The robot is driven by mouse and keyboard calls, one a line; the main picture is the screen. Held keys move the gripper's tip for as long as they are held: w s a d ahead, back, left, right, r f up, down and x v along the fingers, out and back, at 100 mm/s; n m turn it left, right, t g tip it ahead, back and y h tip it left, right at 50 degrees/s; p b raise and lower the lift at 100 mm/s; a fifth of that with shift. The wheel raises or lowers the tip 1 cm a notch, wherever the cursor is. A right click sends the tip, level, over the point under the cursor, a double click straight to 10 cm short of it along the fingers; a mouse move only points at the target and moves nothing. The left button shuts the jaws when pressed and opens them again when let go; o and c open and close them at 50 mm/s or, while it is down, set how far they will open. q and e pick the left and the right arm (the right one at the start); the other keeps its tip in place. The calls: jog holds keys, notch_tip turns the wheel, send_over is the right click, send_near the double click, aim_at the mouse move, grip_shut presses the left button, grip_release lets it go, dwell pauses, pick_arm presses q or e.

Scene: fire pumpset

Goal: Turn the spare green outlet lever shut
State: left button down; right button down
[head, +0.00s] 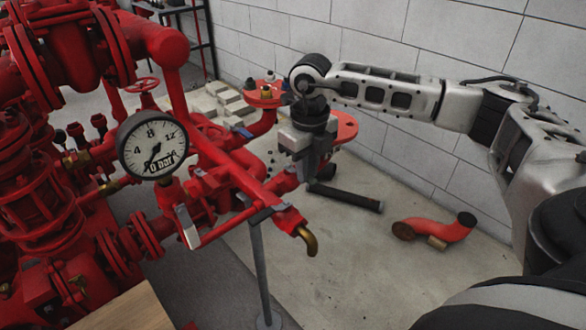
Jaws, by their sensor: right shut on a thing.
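My right gripper (306,170) points down at the red pipework, beside a red outlet flange (346,127). It is shut on what looks like the outlet lever, but the gripper hides the grip and I see no green there. A dark bar with a black sleeve (346,197) reaches out to the right from just below the fingers. I cannot tell whether it is part of the lever. My left gripper is not in view.
A pressure gauge (153,146) and red pump pipework fill the left. A brass-tipped pipe end (307,240) juts out in front. A red elbow pipe (440,230) lies on the floor at right. Open floor is in front; a block wall (440,45) stands behind.

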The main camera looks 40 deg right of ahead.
jog(key=shift+d+r, duration=0.1)
dwell(0.4)
jog(key=c, duration=1.3)
grip_release()
jog(key=shift+c, duration=0.2)
notch_tip(320, 180, up, 16)
